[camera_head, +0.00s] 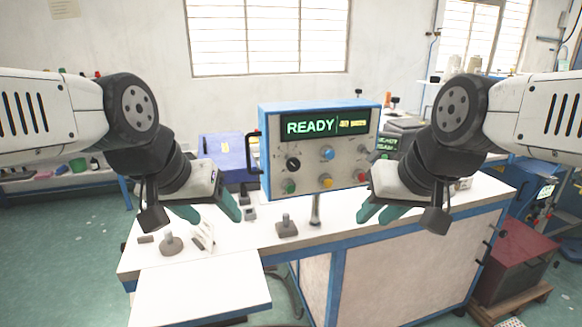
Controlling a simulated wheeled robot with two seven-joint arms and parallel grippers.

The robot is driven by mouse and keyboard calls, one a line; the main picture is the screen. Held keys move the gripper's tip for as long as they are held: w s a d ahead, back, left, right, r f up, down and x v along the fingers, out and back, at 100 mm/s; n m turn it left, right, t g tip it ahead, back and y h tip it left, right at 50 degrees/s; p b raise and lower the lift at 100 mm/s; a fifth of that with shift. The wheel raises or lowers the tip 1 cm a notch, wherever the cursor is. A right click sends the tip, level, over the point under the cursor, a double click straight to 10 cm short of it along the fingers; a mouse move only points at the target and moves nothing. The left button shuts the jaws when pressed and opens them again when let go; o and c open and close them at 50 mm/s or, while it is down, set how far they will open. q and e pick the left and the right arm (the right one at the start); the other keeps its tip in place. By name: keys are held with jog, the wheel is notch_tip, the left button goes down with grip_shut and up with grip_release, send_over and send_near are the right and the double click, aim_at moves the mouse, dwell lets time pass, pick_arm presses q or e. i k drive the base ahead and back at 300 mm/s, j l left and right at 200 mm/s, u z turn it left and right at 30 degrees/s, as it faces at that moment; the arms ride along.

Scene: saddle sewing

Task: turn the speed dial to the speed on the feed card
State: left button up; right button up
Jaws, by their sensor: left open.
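The control box (319,148) is a grey-faced panel with blue edges on a post above the white table. Its screen (325,125) reads READY in green, with small yellow text beside it that I cannot read. A black round dial (293,163) sits at the panel's left; its pointer setting is too small to read. I cannot make out a feed card. My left gripper (208,211) is open and empty, left of the box and apart from it. My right gripper (379,214) is empty, its teal fingers apart, just below the box's right side.
The panel also carries a blue knob (327,153), a yellow knob (326,182), a green button (289,186) and a red button (361,176). A black handle (253,153) stands out at its left.

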aim_at(293, 165)
jog(key=j+u, duration=0.1)
jog(key=j, duration=1.25)
